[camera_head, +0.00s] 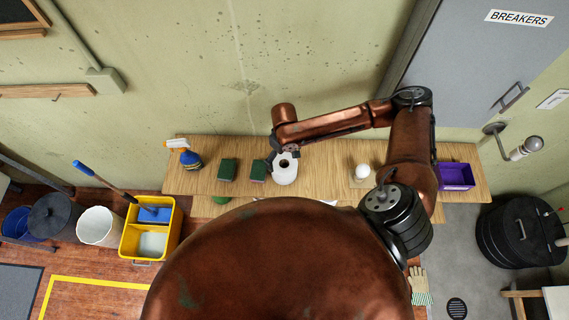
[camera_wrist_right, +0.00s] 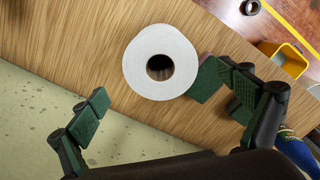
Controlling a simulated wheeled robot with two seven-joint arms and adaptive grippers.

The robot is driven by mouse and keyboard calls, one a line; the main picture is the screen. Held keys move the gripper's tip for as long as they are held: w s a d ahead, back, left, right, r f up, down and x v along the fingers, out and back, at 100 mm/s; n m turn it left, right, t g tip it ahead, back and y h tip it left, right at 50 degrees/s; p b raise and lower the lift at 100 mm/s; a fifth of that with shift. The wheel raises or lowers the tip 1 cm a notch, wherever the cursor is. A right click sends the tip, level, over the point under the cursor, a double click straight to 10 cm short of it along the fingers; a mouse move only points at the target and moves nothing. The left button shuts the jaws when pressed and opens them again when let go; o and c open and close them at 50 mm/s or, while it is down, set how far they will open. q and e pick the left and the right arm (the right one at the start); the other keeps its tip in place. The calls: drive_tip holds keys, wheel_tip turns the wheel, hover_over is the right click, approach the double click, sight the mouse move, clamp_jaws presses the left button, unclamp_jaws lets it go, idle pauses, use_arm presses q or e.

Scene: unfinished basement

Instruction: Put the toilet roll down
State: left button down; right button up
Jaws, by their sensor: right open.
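The white toilet roll (camera_head: 285,170) stands upright on the wooden table (camera_head: 330,150), its hollow core facing up. It also shows in the right wrist view (camera_wrist_right: 137,68), standing on the wood grain. My right gripper (camera_head: 274,156) is at the back-left side of the roll. In the right wrist view my right gripper (camera_wrist_right: 150,92) is open, its two green-padded fingers spread apart. One finger is close beside the roll; I cannot tell if it touches. The other is clear of it. My left gripper is not in view.
Two dark green blocks (camera_head: 228,170) lie left of the roll. A blue spray bottle (camera_head: 190,160) stands further left. A white ball (camera_head: 362,171) and a purple bin (camera_head: 456,176) are to the right. Bare table lies between roll and ball. The wall is close behind.

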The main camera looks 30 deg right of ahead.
drive_tip(key=shift+r, duration=1.95)
drive_tip(key=shift+f, duration=0.1)
